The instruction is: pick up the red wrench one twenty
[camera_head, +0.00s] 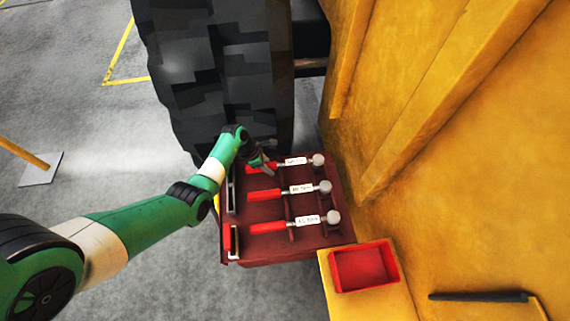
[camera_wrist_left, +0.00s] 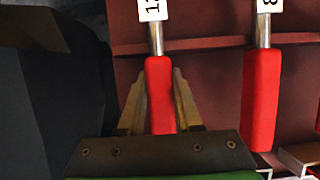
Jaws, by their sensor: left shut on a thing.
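The red wrench one twenty (camera_head: 297,161) lies farthest back in the dark red tray (camera_head: 290,247), with a red handle, a white label and a round grey head. Its label is only partly readable in the left wrist view. My left gripper (camera_head: 267,170) is shut on its red handle. In the left wrist view the wrench's handle (camera_wrist_left: 160,88) sits between the two fingers, and the wrench appears to still rest on the tray's rib. My right gripper is not in view.
Two similar red-handled wrenches, the middle one (camera_head: 265,195) and the near one (camera_head: 268,227), lie in the same tray. A red bin (camera_head: 365,283) stands to the right front. A large black tyre (camera_head: 215,75) rises behind, and a yellow wall (camera_head: 450,170) bounds the right.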

